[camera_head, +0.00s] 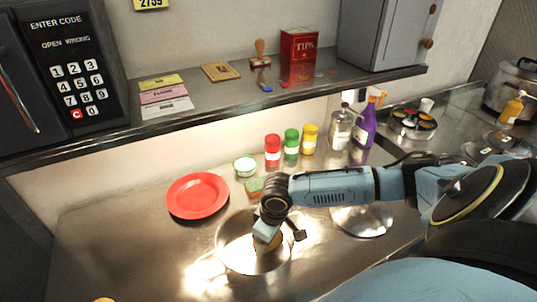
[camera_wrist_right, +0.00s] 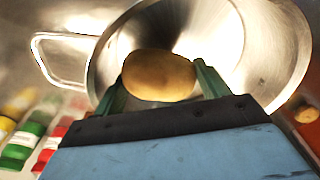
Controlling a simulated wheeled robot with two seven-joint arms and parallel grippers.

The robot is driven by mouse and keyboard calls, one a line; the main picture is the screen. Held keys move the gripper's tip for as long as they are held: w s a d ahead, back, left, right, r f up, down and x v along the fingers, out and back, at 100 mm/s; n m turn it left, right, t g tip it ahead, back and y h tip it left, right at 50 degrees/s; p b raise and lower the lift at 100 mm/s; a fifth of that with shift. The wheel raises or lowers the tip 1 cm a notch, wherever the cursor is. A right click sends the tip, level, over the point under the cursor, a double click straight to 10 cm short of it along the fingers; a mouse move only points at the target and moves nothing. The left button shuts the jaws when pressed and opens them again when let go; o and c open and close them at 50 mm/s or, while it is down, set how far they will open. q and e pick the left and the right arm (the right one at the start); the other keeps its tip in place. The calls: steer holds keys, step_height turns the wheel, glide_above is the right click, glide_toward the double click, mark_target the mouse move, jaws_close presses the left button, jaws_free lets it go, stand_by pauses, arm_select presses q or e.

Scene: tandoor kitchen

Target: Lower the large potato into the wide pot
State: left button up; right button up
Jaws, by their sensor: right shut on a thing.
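The wide pot (camera_head: 232,250) is a shiny metal vessel on the steel counter, open at the top. In the right wrist view the pot (camera_wrist_right: 218,35) fills the upper part, with a wire-like handle on its left. My right gripper (camera_head: 264,243) points down over the pot's opening in the head view. It is shut on the large potato (camera_wrist_right: 158,75), a brown oval held between the green fingers in the right wrist view. The potato shows against the pot's interior; I cannot tell whether it touches the bottom. In the head view the gripper mostly hides it. My left gripper is out of view.
A red plate (camera_head: 197,196) lies left of the pot. A small white-green bowl (camera_head: 245,166), a sponge (camera_head: 255,186) and red, green and yellow bottles (camera_head: 291,144) stand behind. A metal dish (camera_head: 362,221) is to the right. A shelf (camera_head: 240,98) overhangs the counter's back.

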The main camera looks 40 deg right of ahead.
steer(key=shift+f+b, duration=0.65)
steer(key=shift+f, duration=0.9)
stand_by(0.4)
steer(key=o, duration=1.1)
steer(key=shift+r, duration=0.1)
steer(key=r, duration=0.4)
steer(key=s+r, duration=0.1)
steer(key=r, duration=0.8)
steer(key=shift+s+d+r, duration=0.1)
steer(key=shift+s+d, duration=0.15)
